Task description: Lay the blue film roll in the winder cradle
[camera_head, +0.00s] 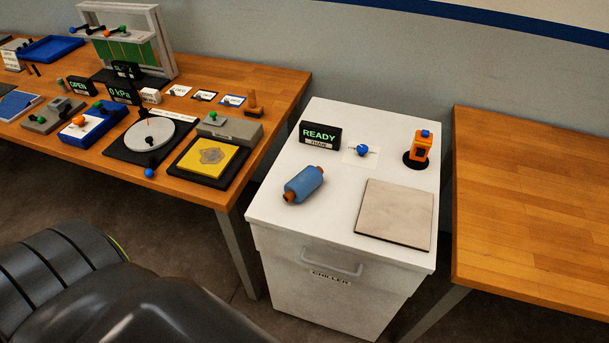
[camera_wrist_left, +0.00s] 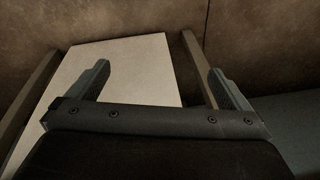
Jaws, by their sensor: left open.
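The blue film roll (camera_head: 303,184), with brown core ends, lies on its side on the white chiller top, left of the pale square plate. Nothing holds it. I cannot pick out a winder cradle for certain in either view. My left gripper (camera_wrist_left: 161,78) shows in the left wrist view with its two fingers wide apart and nothing between them. Behind the fingers are a pale panel and the brown floor; the roll is not in that view. The gripper's jaws do not show in the head view. My right gripper is in neither view.
The white chiller (camera_head: 325,262) carries a READY display (camera_head: 320,135), a blue knob (camera_head: 362,150), an orange device (camera_head: 418,147) and the square plate (camera_head: 395,214). The left bench (camera_head: 285,88) is crowded with fixtures. The right wooden bench (camera_head: 530,200) is bare where visible. Gaps separate chiller and benches.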

